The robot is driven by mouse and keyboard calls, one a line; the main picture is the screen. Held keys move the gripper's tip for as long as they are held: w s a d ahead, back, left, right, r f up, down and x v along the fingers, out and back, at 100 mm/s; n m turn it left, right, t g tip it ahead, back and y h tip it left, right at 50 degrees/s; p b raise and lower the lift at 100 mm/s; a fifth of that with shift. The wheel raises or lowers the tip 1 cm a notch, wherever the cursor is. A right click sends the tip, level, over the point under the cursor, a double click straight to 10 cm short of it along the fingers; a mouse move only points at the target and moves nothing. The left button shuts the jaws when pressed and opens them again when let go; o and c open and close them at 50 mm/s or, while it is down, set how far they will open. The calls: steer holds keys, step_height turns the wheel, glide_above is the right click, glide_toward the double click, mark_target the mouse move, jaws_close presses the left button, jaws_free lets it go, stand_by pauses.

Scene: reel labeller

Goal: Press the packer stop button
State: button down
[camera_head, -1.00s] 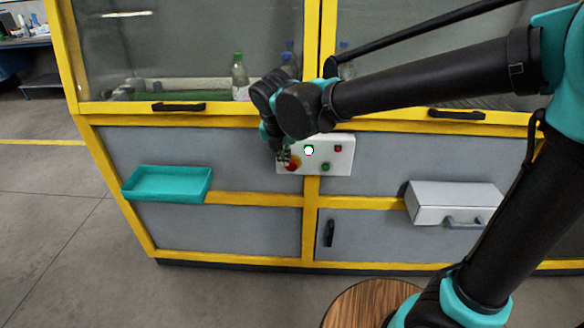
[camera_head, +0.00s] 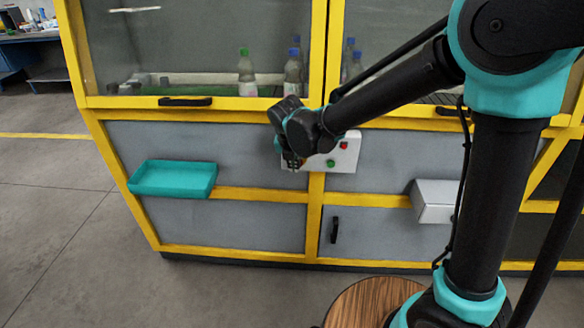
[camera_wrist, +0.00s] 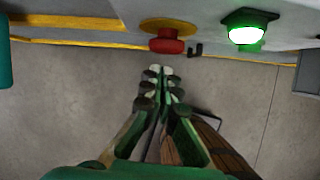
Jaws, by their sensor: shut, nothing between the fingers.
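The white control box (camera_head: 350,155) is on the front of the yellow-framed machine. In the head view a small red button (camera_head: 344,146) and a green button (camera_head: 330,163) show on its right part. My gripper (camera_head: 292,163) covers its left part. In the wrist view, a red mushroom button (camera_wrist: 167,41) on a yellow disc (camera_wrist: 168,24) stands just beyond my shut, empty fingertips (camera_wrist: 160,72), with a visible gap in the picture. A lit green-white button (camera_wrist: 244,33) is to its right. I cannot read any label.
A teal tray (camera_head: 172,180) sticks out left of the box, and a grey-white drawer box (camera_head: 432,203) at right. Bottles (camera_head: 246,75) stand behind the glass. A round wooden top (camera_head: 362,302) is low in front. The floor at left is clear.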

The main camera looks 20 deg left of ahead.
steer(key=shift+w+a, duration=0.1)
steer(key=shift+w, duration=0.45)
steer(key=shift+w+a+r, duration=0.15)
steer(key=shift+w+r, duration=0.05)
steer(key=shift+w, duration=0.75)
steer(key=s+r, duration=0.8)
steer(key=r, duration=0.1)
steer(key=shift+s+d, duration=0.25)
steer(key=shift+d, duration=0.2)
